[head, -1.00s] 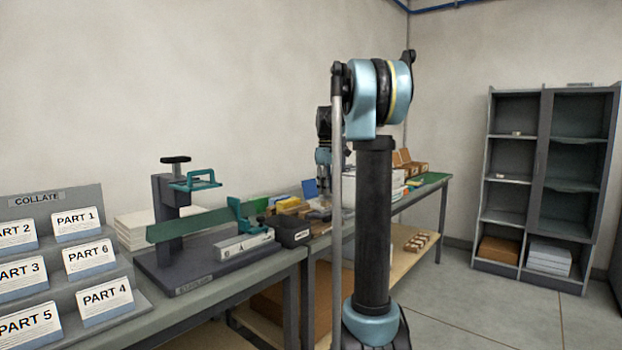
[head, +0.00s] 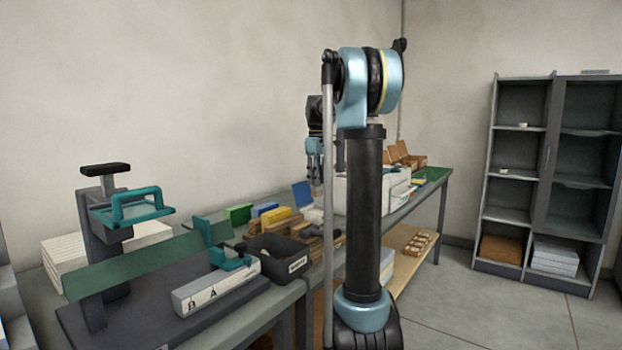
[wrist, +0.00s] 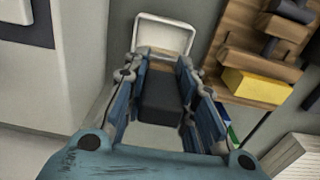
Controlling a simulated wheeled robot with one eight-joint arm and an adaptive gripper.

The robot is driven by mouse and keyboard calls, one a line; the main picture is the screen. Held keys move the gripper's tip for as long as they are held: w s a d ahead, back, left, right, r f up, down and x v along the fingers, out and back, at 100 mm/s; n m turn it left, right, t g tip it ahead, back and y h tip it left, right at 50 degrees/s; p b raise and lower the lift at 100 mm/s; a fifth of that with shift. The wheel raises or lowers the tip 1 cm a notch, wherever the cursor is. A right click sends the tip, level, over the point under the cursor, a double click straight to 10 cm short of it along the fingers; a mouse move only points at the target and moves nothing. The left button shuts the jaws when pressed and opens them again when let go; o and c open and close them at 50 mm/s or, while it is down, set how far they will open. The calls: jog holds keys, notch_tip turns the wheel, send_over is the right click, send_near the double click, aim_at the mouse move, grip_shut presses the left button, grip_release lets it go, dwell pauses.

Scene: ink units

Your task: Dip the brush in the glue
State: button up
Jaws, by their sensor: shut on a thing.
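My gripper (head: 316,172) shows small in the head view, partly behind my arm, above the workbench. In the wrist view its blue fingers (wrist: 166,98) are closed on a dark grey, block-like thing, which I take to be the brush (wrist: 162,95). A brown strip shows at its far end. Its bristles cannot be made out.
A wooden rack (wrist: 262,50) with dark tools and a yellow block (wrist: 254,86) lies right in the wrist view. In the head view a dark bin (head: 272,262), a white machine (head: 397,188) and a teal-handled press (head: 130,205) occupy the bench. Open floor (head: 470,315) lies right.

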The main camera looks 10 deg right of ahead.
aim_at(316, 194)
jog(key=shift+w, duration=0.15)
jog(key=shift+a, duration=0.15)
jog(key=shift+a, duration=0.1)
jog(key=shift+f, duration=0.15)
jog(key=shift+f, duration=2.85)
jog(key=shift+f, duration=0.5)
jog(key=shift+r, duration=3.55)
